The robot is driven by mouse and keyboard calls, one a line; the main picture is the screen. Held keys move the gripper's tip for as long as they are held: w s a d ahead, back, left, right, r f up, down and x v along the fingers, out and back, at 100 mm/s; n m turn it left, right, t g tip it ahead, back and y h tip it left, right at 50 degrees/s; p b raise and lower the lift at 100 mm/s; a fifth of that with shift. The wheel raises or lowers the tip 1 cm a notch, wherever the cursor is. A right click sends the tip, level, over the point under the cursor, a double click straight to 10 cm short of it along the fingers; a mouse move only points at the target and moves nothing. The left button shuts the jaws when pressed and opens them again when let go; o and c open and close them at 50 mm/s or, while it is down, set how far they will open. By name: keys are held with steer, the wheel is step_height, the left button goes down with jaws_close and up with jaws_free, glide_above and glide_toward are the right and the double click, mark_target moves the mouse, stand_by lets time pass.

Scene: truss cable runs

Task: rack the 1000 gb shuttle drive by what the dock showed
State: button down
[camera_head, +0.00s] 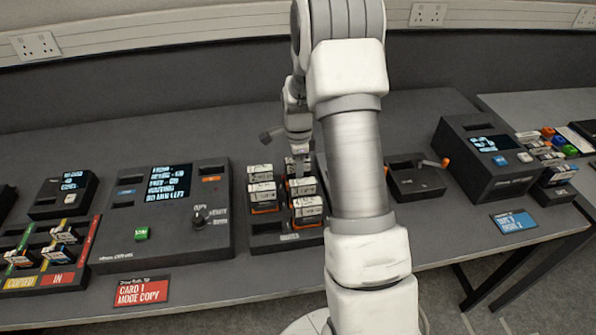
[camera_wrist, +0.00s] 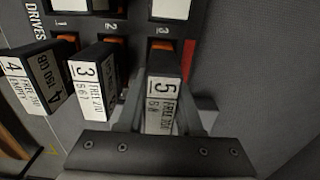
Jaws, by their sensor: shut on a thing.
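My gripper (camera_wrist: 165,108) is shut on the drive labelled 5 (camera_wrist: 163,92), with a finger on each side of it. This drive stands at the slot marked 3 of the dark drive rack (camera_wrist: 205,12); I cannot tell whether it is seated. Its small FREE figure is too blurred to read. Drive 3 (camera_wrist: 88,78) and drive 4 (camera_wrist: 45,78) stand beside it to the left. In the head view my gripper (camera_head: 300,168) is over the rack (camera_head: 288,241), among several white-topped drives (camera_head: 308,207). My arm hides part of the rack's right side.
A console with a screen and knob (camera_head: 215,245) stands left of the rack, with a red card reading CARD 1 MODE COPY (camera_head: 141,291) in front. A small black box with an orange-tipped lever (camera_head: 417,184) and a screened unit (camera_head: 480,190) stand right. A blue card (camera_head: 514,221) lies there.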

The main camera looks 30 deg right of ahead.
steer(key=shift+f+b, duration=0.45)
steer(key=shift+f, duration=0.15)
stand_by(0.3)
steer(key=shift+c, duration=2.4)
jaws_free()
steer(key=shift+o, duration=0.2)
steer(key=shift+o, duration=1.4)
steer(key=shift+r+p, duration=2.5)
steer(key=shift+r, duration=1.25)
